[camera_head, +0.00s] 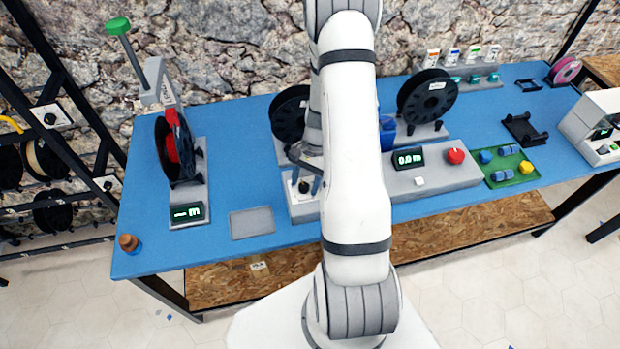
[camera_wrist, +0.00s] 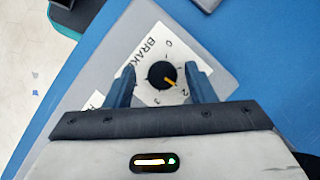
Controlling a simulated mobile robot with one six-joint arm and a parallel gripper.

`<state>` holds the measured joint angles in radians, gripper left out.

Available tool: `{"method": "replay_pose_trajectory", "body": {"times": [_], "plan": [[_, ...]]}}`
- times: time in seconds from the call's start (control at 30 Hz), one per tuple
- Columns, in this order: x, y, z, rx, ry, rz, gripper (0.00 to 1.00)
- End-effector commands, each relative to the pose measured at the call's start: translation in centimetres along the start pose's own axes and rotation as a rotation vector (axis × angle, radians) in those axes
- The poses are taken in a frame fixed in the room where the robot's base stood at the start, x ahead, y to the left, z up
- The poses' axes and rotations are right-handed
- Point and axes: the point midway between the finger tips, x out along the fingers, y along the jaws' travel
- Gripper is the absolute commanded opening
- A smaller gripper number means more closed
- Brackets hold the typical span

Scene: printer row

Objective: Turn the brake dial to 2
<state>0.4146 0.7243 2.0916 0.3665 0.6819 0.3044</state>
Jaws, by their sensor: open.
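The brake dial (camera_wrist: 161,75) is a round black knob with an orange pointer on a white label reading BRAKE. Its pointer aims to the lower right in the wrist view, toward what looks like the 2. The 0 is at the top and the 3 at the bottom of the scale. My gripper (camera_wrist: 159,71) is open, with one blue finger on each side of the dial and gaps between the fingers and the knob. In the head view my gripper (camera_head: 307,179) is over the front of the grey brake unit (camera_head: 302,212), partly hidden by my arm.
A black spool (camera_head: 289,112) stands behind the unit. To the right are a grey box with a 0.0 display and red knob (camera_head: 455,156), and a green tray (camera_head: 495,182). A flat grey plate (camera_head: 251,223) and a red-spool stand (camera_head: 188,205) are left on the blue table (camera_head: 240,125).

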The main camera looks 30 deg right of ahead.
Motion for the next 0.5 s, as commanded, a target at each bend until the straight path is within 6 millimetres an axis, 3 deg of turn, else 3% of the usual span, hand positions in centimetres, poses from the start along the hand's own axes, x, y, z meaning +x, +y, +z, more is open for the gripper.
{"method": "replay_pose_trajectory", "body": {"times": [0.17,0.5], "plan": [[-0.02,0.0,-0.01,0.0,0.0,0.0,0.48],[-0.06,0.06,-0.05,0.001,0.0,0.0,0.2]]}}
